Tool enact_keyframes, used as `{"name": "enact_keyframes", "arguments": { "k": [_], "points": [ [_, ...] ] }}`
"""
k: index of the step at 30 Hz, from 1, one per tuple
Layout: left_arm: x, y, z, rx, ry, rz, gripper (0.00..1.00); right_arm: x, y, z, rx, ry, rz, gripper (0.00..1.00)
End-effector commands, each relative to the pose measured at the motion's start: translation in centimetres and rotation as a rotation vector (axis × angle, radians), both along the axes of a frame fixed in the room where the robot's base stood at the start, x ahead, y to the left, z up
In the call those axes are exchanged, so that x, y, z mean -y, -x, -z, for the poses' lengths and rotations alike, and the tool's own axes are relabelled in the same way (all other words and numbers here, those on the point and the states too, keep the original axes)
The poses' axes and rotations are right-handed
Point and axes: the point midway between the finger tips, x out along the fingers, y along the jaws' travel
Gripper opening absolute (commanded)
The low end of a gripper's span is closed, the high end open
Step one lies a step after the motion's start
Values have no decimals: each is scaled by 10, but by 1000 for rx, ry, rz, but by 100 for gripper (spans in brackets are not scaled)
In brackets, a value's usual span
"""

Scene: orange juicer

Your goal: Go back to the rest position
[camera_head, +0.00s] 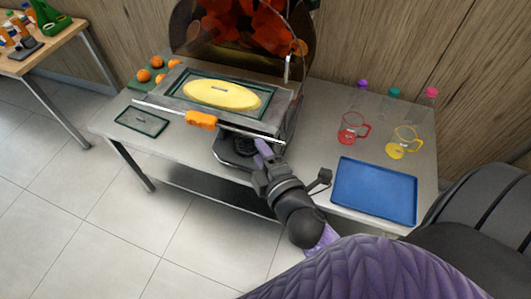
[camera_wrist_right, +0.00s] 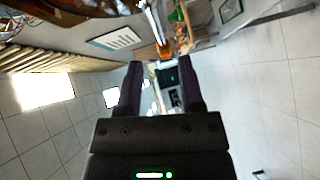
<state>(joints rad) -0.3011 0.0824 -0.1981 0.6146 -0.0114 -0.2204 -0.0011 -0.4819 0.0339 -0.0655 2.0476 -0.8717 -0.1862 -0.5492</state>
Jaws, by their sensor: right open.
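My right gripper (camera_head: 264,150) is in front of the juicer (camera_head: 240,100), by the dark round tray at its lower front. In the right wrist view the two dark fingers of this gripper (camera_wrist_right: 160,85) stand apart with nothing between them. The juicer has a yellow oval (camera_head: 220,95) on its front panel and a bar with an orange handle (camera_head: 201,120) across it. The orange handle also shows in the right wrist view (camera_wrist_right: 165,50), beyond the fingers. My left gripper is not in view.
A blue tray (camera_head: 374,192) lies on the table's right part. A red jug (camera_head: 352,130), a yellow jug (camera_head: 404,142) and bottles with coloured caps stand behind it. Oranges (camera_head: 143,75) sit at the left. Another table (camera_head: 45,50) stands far left; the floor in front is clear.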

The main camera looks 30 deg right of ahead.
Motion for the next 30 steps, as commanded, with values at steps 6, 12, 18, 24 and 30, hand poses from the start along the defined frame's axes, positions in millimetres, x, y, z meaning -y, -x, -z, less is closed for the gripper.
{"name": "enact_keyframes", "arguments": {
  "k": [6, 12, 18, 24, 30],
  "points": [
    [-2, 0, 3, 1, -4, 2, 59, -2, 25, -3, 0, -1, -1, 48],
    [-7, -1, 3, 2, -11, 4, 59, -2, 26, -4, 1, 0, -1, 48],
    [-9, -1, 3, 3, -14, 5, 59, -2, 26, -3, 0, -1, -1, 48],
    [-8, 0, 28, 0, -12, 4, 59, -11, 36, 105, -211, -200, 14, 48],
    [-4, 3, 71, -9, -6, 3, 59, -20, 115, 307, -683, -599, 225, 48]
  ]
}}
